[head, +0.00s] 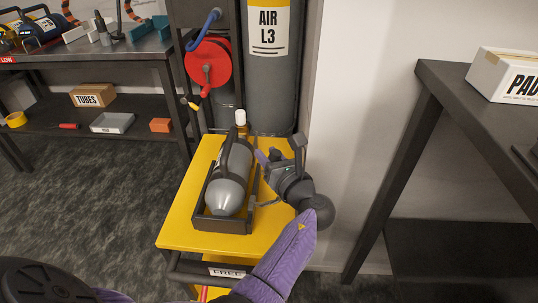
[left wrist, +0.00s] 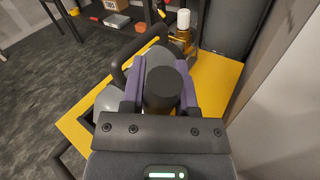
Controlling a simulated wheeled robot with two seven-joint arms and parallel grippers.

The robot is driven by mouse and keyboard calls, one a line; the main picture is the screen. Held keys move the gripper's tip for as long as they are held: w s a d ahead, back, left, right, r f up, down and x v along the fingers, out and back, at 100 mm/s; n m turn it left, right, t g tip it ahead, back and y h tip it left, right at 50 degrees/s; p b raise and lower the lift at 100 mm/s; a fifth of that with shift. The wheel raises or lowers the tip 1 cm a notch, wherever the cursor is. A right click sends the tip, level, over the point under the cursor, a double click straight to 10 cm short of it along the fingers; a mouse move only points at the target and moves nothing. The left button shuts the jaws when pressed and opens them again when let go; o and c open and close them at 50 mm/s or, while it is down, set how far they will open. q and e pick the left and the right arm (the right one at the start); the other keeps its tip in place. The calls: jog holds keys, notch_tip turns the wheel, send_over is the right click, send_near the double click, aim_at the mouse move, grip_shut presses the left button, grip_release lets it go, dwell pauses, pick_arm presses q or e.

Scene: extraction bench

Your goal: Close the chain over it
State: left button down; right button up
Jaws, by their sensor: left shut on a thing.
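A grey cylinder (head: 228,187) with a black carrying handle lies in a dark open cradle (head: 223,226) on a yellow cart. Its grey body also shows at the left in the left wrist view (left wrist: 106,101). My left gripper (head: 267,157), with purple fingers, is just right of the cylinder. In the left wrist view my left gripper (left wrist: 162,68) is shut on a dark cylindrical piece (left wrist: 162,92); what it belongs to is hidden. My right gripper is not in view.
A tall grey AIR L3 cylinder (head: 268,85) and red reel (head: 208,63) stand behind. A dark bench (head: 432,90) is at right; a wall is close beside the cart.

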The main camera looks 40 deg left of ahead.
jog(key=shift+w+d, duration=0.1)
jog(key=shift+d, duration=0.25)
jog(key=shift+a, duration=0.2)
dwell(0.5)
